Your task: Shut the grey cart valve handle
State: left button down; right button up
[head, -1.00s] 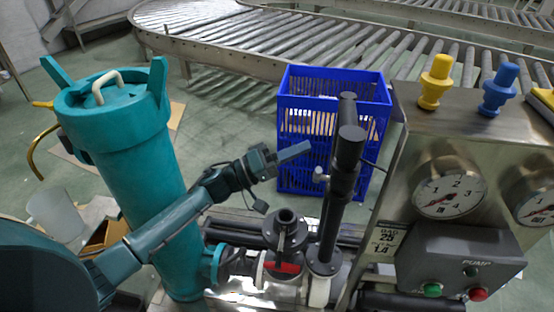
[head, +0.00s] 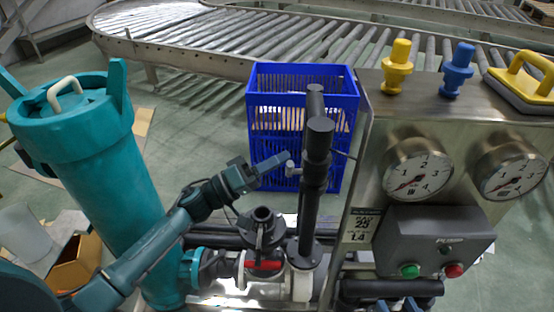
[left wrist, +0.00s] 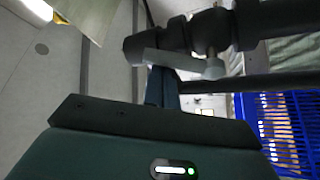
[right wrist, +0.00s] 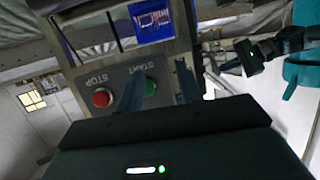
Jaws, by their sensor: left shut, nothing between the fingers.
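The grey valve handle (head: 292,169) is a small lever on the black upright pipe (head: 312,200). In the left wrist view the grey handle (left wrist: 188,64) lies across the picture, just beyond my fingers. My left gripper (head: 286,157) is shut and empty, its tip just above and left of the handle; I cannot tell whether they touch. Its fingers (left wrist: 160,86) show in the left wrist view, partly overlapping the handle's lower edge. My right gripper (right wrist: 158,85) is open and empty, facing the pump box; its blue fingertips (head: 398,304) show at the head view's bottom edge.
A red-handled valve (head: 264,266) sits low beside the pipe. A teal tank (head: 95,160) stands left, a blue crate (head: 340,110) behind. The steel panel with gauges (head: 418,173) and the pump box (head: 440,240) with green and red buttons stands right.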

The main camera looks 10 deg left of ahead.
aim_at(291, 170)
pick_arm(q)
jog(key=shift+s+f+m, duration=0.1)
jog(key=shift+m, duration=0.2)
pick_arm(e)
jog(key=shift+a+f, duration=0.15)
jog(key=shift+f, duration=0.1)
